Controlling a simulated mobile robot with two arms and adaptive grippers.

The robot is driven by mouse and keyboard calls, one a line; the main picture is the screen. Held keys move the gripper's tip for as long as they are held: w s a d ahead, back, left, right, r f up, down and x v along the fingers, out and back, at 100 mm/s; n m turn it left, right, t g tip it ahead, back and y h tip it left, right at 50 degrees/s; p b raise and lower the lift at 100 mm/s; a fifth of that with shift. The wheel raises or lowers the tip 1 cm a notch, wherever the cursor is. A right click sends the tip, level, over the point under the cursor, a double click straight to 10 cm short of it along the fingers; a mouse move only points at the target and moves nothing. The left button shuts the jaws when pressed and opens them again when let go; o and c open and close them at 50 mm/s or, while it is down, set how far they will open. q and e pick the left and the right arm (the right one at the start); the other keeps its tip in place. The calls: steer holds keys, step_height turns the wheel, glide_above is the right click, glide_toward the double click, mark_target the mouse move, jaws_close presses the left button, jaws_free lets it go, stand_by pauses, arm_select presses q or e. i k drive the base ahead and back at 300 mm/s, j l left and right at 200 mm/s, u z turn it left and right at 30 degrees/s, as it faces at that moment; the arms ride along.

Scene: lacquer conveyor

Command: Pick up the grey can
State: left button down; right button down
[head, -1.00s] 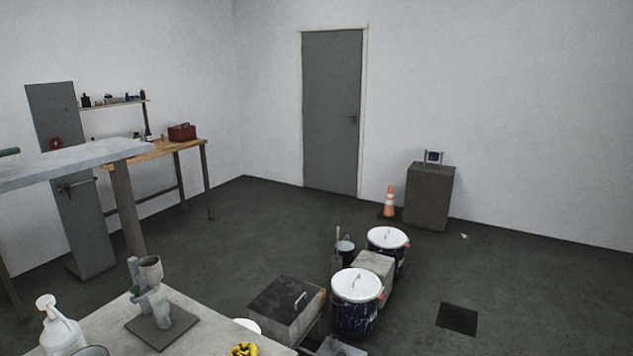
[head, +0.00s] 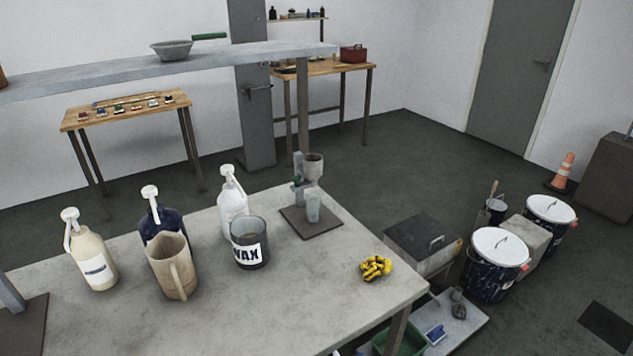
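A dark grey can (head: 249,256) with a white label reading WAX stands upright on the near grey table (head: 330,310). It is open at the top. A white pump bottle (head: 232,206) stands close behind it, and a beige jug (head: 174,270) stands to its left with a gap between. Neither of my grippers is in the head view, so nothing is seen touching the can.
Dark blue (head: 160,220) and cream (head: 93,258) pump bottles stand left of the can. A small stand with cups (head: 310,222) is behind right; a yellow-black bundle (head: 376,268) lies right. The table front is clear. Lidded buckets (head: 492,270) stand on the floor.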

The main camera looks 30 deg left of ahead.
mark_target(248, 235)
steer(key=u, duration=1.3)
steer(key=i+l+u, duration=0.1)
steer(key=l+u, duration=0.65)
steer(key=l, duration=0.15)
steer(key=l+u, duration=0.4)
steer(key=k+l+u, duration=0.2)
steer(key=l+u, duration=0.15)
steer(key=l, duration=0.15)
